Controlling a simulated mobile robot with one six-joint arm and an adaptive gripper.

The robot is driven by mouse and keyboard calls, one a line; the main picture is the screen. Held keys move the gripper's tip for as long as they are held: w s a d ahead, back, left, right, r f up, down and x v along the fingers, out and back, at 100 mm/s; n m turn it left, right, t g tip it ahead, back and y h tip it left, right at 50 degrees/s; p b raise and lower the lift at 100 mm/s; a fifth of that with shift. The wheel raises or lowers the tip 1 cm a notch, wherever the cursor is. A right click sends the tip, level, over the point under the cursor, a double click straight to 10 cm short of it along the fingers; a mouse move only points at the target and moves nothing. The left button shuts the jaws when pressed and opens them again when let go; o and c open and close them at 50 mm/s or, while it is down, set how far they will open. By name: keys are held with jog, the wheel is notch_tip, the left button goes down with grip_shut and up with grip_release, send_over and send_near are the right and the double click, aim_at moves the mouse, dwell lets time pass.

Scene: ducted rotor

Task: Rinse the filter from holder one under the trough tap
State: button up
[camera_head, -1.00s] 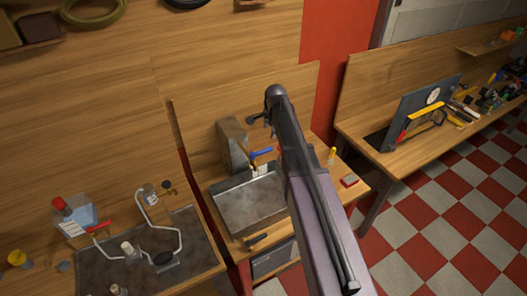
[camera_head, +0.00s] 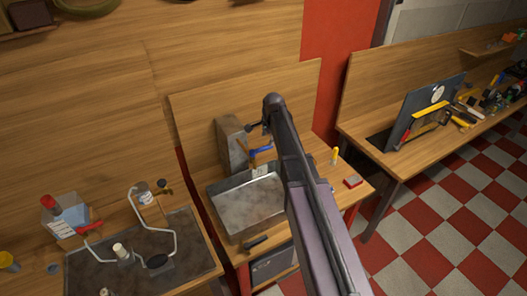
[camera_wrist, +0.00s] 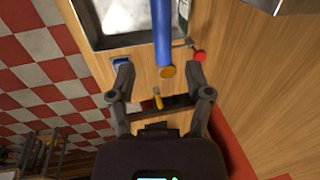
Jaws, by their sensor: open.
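The metal trough (camera_head: 243,212) sits on the middle bench, and its corner shows at the top of the wrist view (camera_wrist: 110,38). A blue bar stands by the trough's back in the head view (camera_head: 261,150). In the wrist view a blue bar (camera_wrist: 162,35) with an orange end reaches down from the top. A red knob (camera_wrist: 199,56) on a thin stem is right of it. My gripper (camera_wrist: 159,76) is open, its fingers apart on either side of the bar's end; contact cannot be told. I cannot make out the filter or holder one.
A left bench holds a red-capped container (camera_head: 65,212) and bent white tubing (camera_head: 172,240). The right bench carries a dark panel (camera_head: 425,108) and tools. Checkered floor is free at lower right.

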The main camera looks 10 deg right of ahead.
aim_at(267, 147)
jog(key=shift+w+a+f+b, duration=0.1)
jog(key=shift+w+f+b, duration=0.05)
jog(key=shift+f+b, duration=0.7)
jog(key=shift+w+a+f+b, duration=0.1)
jog(key=shift+w+f+b, duration=0.1)
jog(key=shift+f+b, duration=0.7)
jog(key=shift+w+f+b, duration=0.15)
jog(key=shift+f+b, duration=0.55)
jog(key=shift+f, duration=0.25)
jog(key=shift+d, duration=0.1)
grip_shut()
